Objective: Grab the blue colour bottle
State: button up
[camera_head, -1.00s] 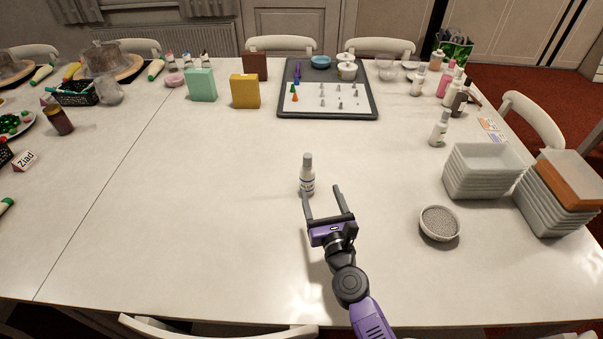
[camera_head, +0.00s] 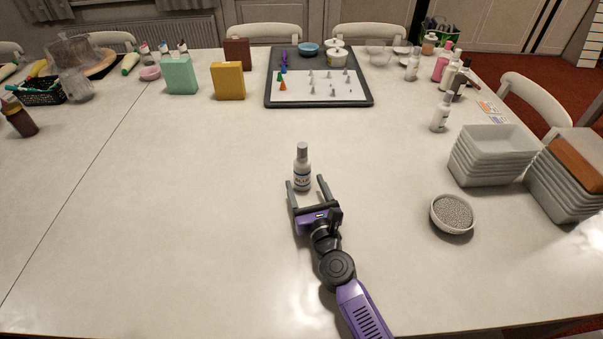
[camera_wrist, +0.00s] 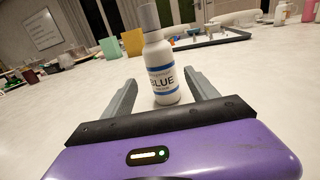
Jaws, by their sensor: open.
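The blue colour bottle (camera_head: 302,170) is white with a grey cap and stands upright on the table. In the wrist view the bottle (camera_wrist: 161,75) has a label reading "BLUE" with blue bands. My gripper (camera_head: 305,183) is open, with one finger to each side of the bottle's lower part. In the wrist view my gripper (camera_wrist: 163,86) shows the bottle between or just beyond the fingertips; how deep it sits is hard to tell. No finger clearly touches it.
A bowl of silvery beads (camera_head: 452,212) and stacked white trays (camera_head: 490,157) stand to the right. Another white bottle (camera_head: 441,113) stands further back right. A dark tray (camera_head: 318,103) with small cones lies behind. The table around my gripper is clear.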

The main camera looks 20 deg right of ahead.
aim_at(304, 178)
jog(key=w, duration=0.3)
jog(key=w+b, duration=0.1)
jog(key=w, duration=0.1)
jog(key=shift+w+d+r, duration=0.1)
jog(key=shift+w+d, duration=0.2)
jog(key=shift+d, duration=0.1)
jog(key=shift+c, duration=0.2)
grip_shut()
